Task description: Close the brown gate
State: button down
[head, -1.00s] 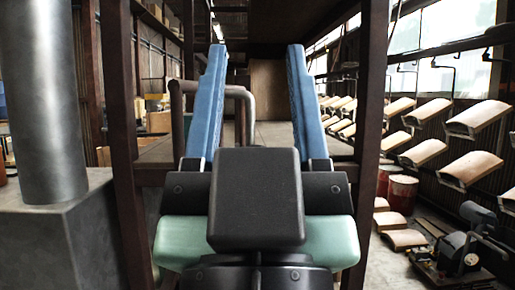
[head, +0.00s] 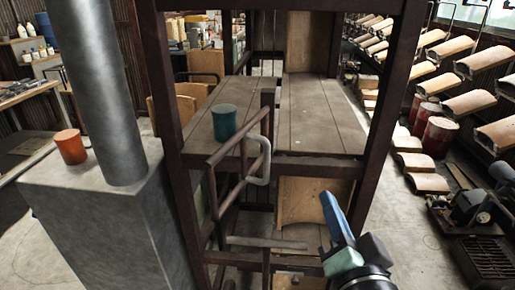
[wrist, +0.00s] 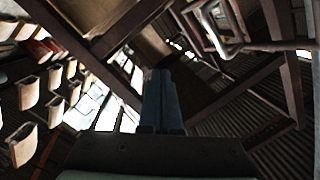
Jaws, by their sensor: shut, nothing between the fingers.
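The brown gate (head: 238,150) is a tubular rail frame with a pale grey looped handle (head: 265,160). It stands at the left part of the brown structure's front, angled to the wooden platform, and looks swung out of line with the front opening. My gripper (head: 328,198) is low and to the right of the gate, apart from it, with its blue fingers pointing up. The wrist view shows the two blue fingers (wrist: 161,75) pressed together and empty. A pale metal loop, which looks like the handle, shows at upper right there (wrist: 222,35).
Brown posts (head: 385,110) frame the platform (head: 320,115). A teal cup (head: 224,122) stands on it. A grey block with a thick pipe (head: 105,100) stands left, holding an orange cup (head: 70,147). Red drums (head: 437,138) and a machine (head: 475,208) are at right.

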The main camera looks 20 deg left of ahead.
aim_at(246, 183)
jog(key=s+a+m+g+y+p, duration=0.2)
jog(key=s+m+g+y+p, duration=0.2)
jog(key=s+p, duration=0.55)
jog(key=p+x, duration=0.1)
jog(key=x, duration=0.3)
jog(key=p+x, duration=0.2)
jog(key=x, duration=0.2)
jog(key=w+d+p+x, duration=0.1)
jog(key=p+x, duration=0.1)
jog(key=x, duration=0.2)
jog(key=shift+w+a+r, duration=0.15)
jog(key=shift+w+r, duration=0.05)
jog(key=shift+a+f+p, duration=0.25)
jog(key=shift+a+p, duration=0.15)
jog(key=shift+a, duration=0.5)
jog(key=shift+a+f+p, duration=0.25)
jog(key=shift+a+p, duration=0.1)
jog(key=shift+a, duration=0.5)
jog(key=shift+s, duration=0.1)
